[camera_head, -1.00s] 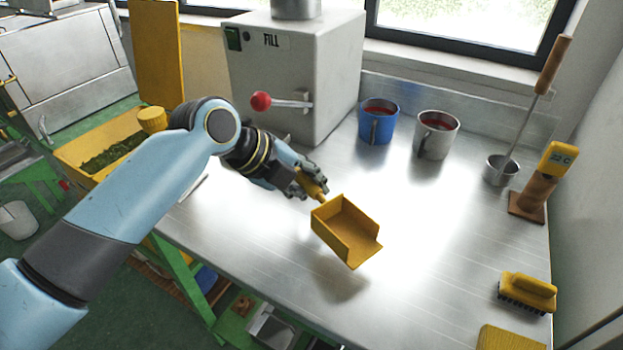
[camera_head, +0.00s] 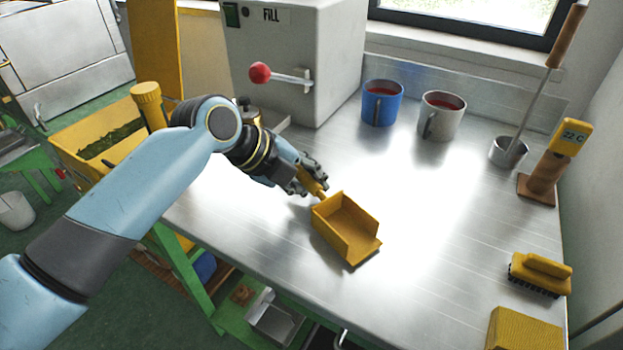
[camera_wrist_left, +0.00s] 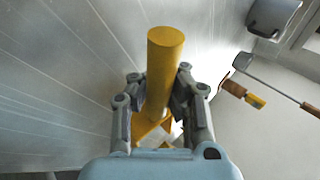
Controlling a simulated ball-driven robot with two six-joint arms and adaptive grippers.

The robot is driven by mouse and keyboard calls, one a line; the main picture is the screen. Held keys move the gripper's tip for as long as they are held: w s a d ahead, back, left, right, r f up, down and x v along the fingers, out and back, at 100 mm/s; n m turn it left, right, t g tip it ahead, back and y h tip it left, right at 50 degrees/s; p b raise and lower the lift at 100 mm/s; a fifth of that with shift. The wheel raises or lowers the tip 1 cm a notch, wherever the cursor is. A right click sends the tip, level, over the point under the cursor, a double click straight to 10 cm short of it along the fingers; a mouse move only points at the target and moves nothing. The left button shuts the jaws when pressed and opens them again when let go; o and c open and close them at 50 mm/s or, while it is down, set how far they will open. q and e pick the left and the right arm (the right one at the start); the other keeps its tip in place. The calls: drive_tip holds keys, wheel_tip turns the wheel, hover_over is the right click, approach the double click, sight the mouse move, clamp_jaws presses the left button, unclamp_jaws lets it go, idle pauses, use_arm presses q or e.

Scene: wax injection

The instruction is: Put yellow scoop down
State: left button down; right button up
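The yellow scoop (camera_head: 345,228) is at the middle of the metal table (camera_head: 430,230), its open tray facing up and to the right. My left gripper (camera_head: 312,183) is shut on its yellow handle. In the left wrist view the handle (camera_wrist_left: 163,75) stands between the two fingers (camera_wrist_left: 160,100), and the scoop's tray is mostly hidden behind them. The scoop's tray appears at or very close to the table top; I cannot tell whether it touches. My right gripper is not in view.
A blue mug (camera_head: 381,103) and a grey mug (camera_head: 440,116) stand at the back. The fill machine (camera_head: 300,60) with its red-knobbed lever is at back left. A ladle pot (camera_head: 508,152), thermometer (camera_head: 553,160), brush (camera_head: 540,274) and yellow block (camera_head: 524,330) line the right. The table's centre right is clear.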

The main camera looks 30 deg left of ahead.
use_arm(q)
drive_tip(key=shift+f+b, duration=0.3)
drive_tip(key=shift+f, duration=0.15)
drive_tip(key=c, duration=1.4)
unclamp_jaws()
